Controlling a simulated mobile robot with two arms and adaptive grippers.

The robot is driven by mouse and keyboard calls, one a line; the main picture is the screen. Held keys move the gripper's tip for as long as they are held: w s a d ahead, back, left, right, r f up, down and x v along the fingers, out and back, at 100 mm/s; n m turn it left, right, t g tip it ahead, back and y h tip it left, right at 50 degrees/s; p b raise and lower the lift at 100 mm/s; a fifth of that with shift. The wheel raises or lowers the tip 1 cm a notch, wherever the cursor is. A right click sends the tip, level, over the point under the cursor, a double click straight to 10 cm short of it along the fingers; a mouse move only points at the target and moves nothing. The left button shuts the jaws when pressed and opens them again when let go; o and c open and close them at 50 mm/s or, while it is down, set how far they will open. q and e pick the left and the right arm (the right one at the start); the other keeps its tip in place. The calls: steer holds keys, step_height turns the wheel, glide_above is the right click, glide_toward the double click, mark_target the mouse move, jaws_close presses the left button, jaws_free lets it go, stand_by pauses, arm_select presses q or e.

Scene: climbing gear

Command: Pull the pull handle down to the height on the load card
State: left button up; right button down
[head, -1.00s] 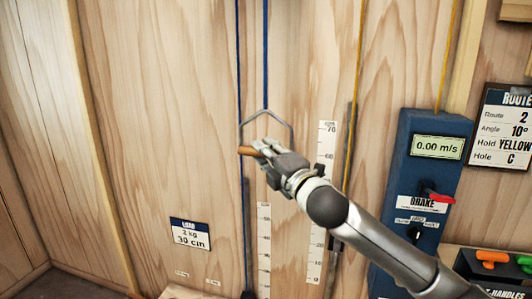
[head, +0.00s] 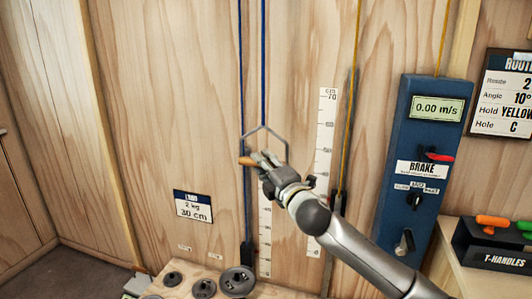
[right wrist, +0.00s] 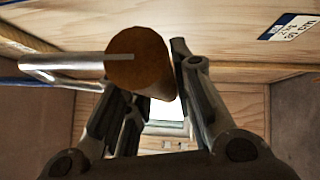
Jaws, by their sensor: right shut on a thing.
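The pull handle (head: 246,161) is a brown wooden bar in a grey metal frame, hanging from a blue rope in the head view. My right gripper (head: 266,163) is shut around the bar, and its fingers hide most of it. In the right wrist view the round end of the bar (right wrist: 138,58) sits between the two fingers (right wrist: 150,85). The load card (head: 193,207) on the wall reads 2 kg, 30 cm. A white cm scale (head: 265,235) runs down the wall behind the handle; the handle is near its upper end. My left gripper is not in view.
A second scale (head: 327,130) marked to 70 stands right of the handle. A blue panel (head: 405,150) reads 0.00 m/s and carries a brake lever. Round dark weights (head: 237,281) lie on the ledge below. A T-handles box (head: 490,245) is at the lower right.

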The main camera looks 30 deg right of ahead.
step_height(320, 180, down, 11)
steer(key=b, duration=0.4)
steer(key=shift+r, duration=0.2)
steer(key=c, duration=1.3)
jaws_free()
steer(key=shift+c, duration=0.2)
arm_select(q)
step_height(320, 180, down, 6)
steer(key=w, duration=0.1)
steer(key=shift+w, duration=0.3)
arm_select(e)
steer(key=shift+o, duration=0.4)
steer(key=shift+r, duration=0.1)
steer(key=shift+r, duration=0.1)
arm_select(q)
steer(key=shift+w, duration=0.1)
arm_select(e)
steer(key=s+f, duration=0.1)
steer(key=s, duration=1.1)
steer(key=shift+a+f, duration=0.35)
steer(key=shift+a, duration=0.05)
